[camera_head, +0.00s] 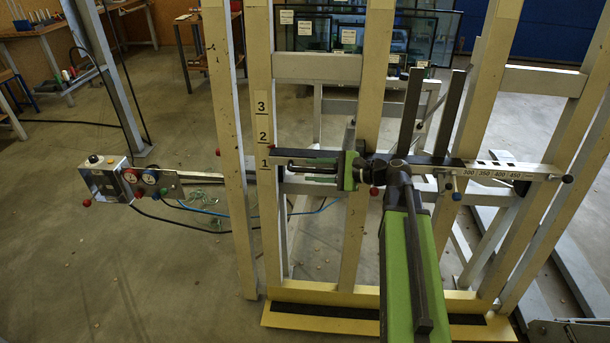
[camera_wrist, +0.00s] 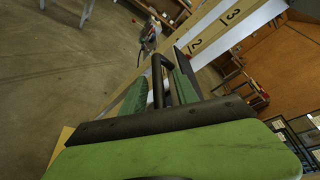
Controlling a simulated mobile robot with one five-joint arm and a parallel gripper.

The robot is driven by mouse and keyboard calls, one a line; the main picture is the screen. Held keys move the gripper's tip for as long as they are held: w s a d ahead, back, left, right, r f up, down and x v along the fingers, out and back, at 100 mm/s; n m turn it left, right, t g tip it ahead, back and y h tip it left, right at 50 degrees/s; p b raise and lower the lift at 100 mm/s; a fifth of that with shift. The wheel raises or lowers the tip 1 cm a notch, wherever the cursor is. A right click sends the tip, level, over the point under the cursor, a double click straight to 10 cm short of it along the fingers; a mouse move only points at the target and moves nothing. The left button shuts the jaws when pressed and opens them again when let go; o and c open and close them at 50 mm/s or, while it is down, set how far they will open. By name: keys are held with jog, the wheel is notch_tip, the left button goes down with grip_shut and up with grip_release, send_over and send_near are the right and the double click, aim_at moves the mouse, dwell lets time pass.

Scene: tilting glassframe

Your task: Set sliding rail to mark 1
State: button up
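The sliding rail (camera_head: 498,168) is a pale horizontal bar with a dark-edged left part, lying across the yellow posts of the tilting frame. Its left end is beside the label 1 on a post (camera_head: 262,124) marked 3, 2, 1 from top to bottom. A dark handle (camera_head: 300,168) is at the rail's left part. My gripper (camera_head: 322,168) is at this handle with its green fingers on either side. In the wrist view the dark handle (camera_wrist: 157,80) shows between the fingers (camera_wrist: 160,88), with a pale gap beside it, so the fingers look open. Contact is unclear.
A control box (camera_head: 105,180) with red and blue knobs stands at left. Cables (camera_head: 200,210) lie on the floor behind the frame. A workbench (camera_head: 45,35) is at the back left, and glass panes (camera_head: 345,40) stand behind the posts. Floor at the front left is clear.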

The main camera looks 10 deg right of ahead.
jog(key=shift+w+a+f, duration=0.15)
jog(key=shift+w+a, duration=0.2)
jog(key=shift+a, duration=0.2)
grip_shut()
jog(key=shift+d, duration=0.1)
dwell(1.0)
